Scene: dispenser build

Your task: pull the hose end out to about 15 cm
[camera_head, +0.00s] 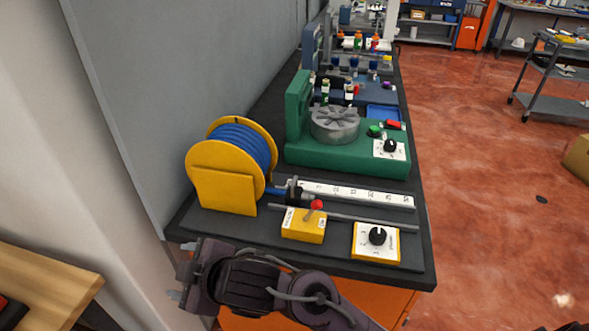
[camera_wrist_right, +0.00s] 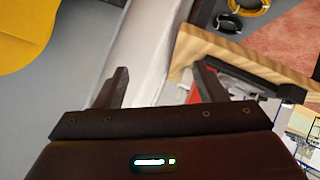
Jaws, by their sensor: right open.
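The yellow reel (camera_head: 222,180) with its coiled blue hose (camera_head: 240,143) stands at the left of the dark bench top in the head view. The hose end (camera_head: 293,191), with a dark fitting, sticks out just right of the reel, by the low-number end of a white ruler (camera_head: 357,193). My right gripper (camera_head: 180,270) is in front of the bench's near left corner, pointing left, apart from the hose end. It is open and empty; both fingers show in the right wrist view (camera_wrist_right: 163,85). My left gripper is not in view.
A grey rod (camera_head: 345,216) runs along the ruler. A yellow box with a red lever (camera_head: 304,226) and one with a black knob (camera_head: 376,243) stand in front. A green machine (camera_head: 345,153) stands behind. A wooden tabletop (camera_head: 45,285) is at left.

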